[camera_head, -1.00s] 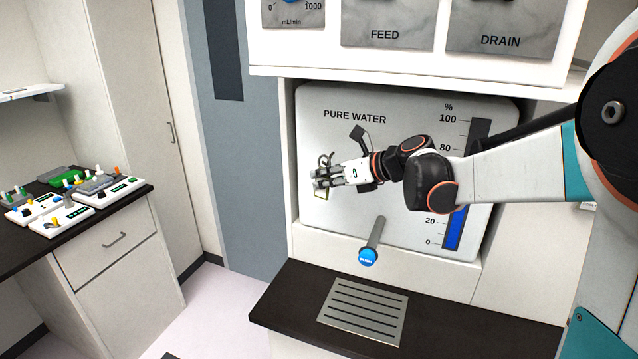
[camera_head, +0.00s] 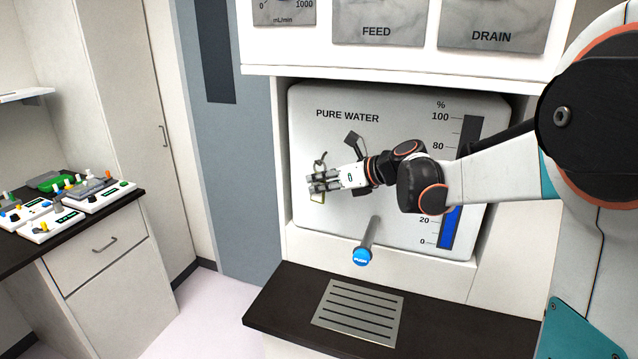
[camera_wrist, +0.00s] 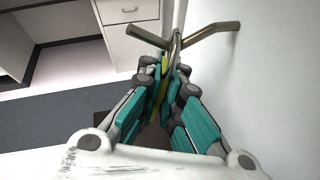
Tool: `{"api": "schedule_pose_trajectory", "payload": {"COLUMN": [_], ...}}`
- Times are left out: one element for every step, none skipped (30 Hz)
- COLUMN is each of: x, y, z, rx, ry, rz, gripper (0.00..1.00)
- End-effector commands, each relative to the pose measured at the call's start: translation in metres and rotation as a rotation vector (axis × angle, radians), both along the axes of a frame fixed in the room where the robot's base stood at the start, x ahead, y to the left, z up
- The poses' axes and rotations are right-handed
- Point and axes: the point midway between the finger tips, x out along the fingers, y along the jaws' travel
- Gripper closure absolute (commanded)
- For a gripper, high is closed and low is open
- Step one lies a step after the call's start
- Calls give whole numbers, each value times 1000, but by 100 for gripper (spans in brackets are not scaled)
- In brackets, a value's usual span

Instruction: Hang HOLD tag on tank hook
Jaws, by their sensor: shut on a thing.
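My gripper (camera_head: 316,183) is shut on the HOLD tag, in front of the left part of the PURE WATER tank panel (camera_head: 310,215). The tag (camera_head: 318,198) shows as a small yellowish edge below the fingertips; its face is mostly hidden. In the wrist view the yellow tag (camera_wrist: 159,82) stands on edge between the fingers (camera_wrist: 166,88). The tank hook (camera_wrist: 212,29) is a bent metal rod just beyond the fingertips, by the pale wall. A grey loop at the tag's top meets the rod; I cannot tell whether it is around it.
A blue PUSH button (camera_head: 361,257) on a rod sticks out below the gripper. A dark counter (camera_head: 280,310) with a metal grille (camera_head: 358,312) lies beneath. FEED (camera_head: 376,25) and DRAIN (camera_head: 490,30) panels are above. A side bench at left holds several small switch boxes (camera_head: 55,222).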

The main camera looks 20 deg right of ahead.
Motion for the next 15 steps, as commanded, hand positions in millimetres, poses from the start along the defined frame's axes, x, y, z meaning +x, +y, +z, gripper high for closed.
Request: {"api": "schedule_pose_trajectory", "payload": {"x": [0, 0, 0, 0, 0, 0, 0, 0, 0, 0, 0, 0, 0, 0, 0], "y": [0, 0, 0, 0, 0, 0, 0, 0, 0, 0, 0, 0, 0, 0, 0], "z": [-1, -2, -2, -3, -3, -4, -4, -5, -5, -5, -5, -5, -5, -5, -5], "rx": [0, 0, 0, 0, 0, 0, 0, 0, 0, 0, 0, 0, 0, -1, -1], "ry": [0, 0, 0, 0, 0, 0, 0, 0, 0, 0, 0, 0, 0, 1, 1], "rz": [0, 0, 0, 0, 0, 0, 0, 0, 0, 0, 0, 0, 0, 0, 0], "gripper": [100, 100, 100, 100, 100, 100, 100, 100, 100, 100, 100, 100, 100, 100, 92]}}
